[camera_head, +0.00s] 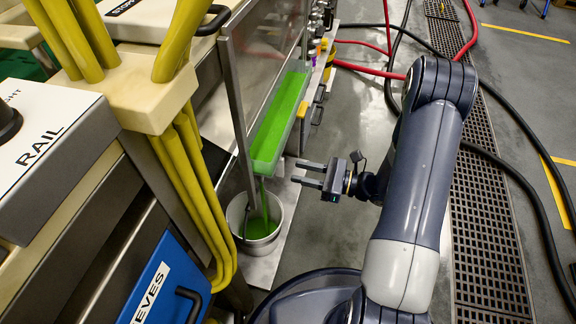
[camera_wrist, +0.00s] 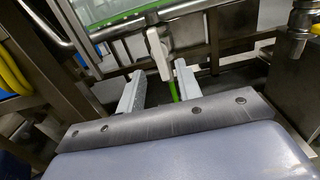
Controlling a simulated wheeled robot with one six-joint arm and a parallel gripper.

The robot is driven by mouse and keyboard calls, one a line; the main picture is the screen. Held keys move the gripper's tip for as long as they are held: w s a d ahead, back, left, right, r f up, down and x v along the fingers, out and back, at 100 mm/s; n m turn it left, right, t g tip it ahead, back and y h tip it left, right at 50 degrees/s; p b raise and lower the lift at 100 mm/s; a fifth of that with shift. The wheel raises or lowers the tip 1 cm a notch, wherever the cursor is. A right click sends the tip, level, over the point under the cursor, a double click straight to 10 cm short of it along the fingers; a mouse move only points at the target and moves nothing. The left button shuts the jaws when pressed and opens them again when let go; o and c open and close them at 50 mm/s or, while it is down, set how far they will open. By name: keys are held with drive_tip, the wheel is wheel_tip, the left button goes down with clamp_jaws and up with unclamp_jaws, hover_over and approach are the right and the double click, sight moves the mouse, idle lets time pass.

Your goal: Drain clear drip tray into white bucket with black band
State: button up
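The clear drip tray (camera_head: 262,167), full of bright green liquid, hangs along the side of the machine in the head view. A green stream (camera_head: 264,198) runs from its near end down into a pale bucket (camera_head: 236,212) on the floor; green liquid lies in the bucket. I cannot make out a black band on it. My gripper (camera_head: 296,172) is open and empty, to the right of the stream and apart from it, fingers pointing left. In the wrist view, a pale lever-like part (camera_wrist: 158,52) shows beyond the open fingers (camera_wrist: 158,88), with a thin green strand near it.
A steel frame post (camera_head: 238,105) stands left of the tray. Yellow hoses (camera_head: 195,190) run down at the left, beside a blue panel (camera_head: 160,285). Red and black hoses (camera_head: 510,110) and a floor grate (camera_head: 487,220) lie to the right. Wet floor (camera_head: 345,130) is open right of the tray.

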sight(281, 176)
drive_tip(key=shift+p+v, duration=0.35)
drive_tip(key=shift+v, duration=1.8)
drive_tip(key=b+x, duration=0.2)
drive_tip(key=x, duration=0.9)
drive_tip(key=shift+b, duration=0.3)
drive_tip(key=shift+d, duration=0.1)
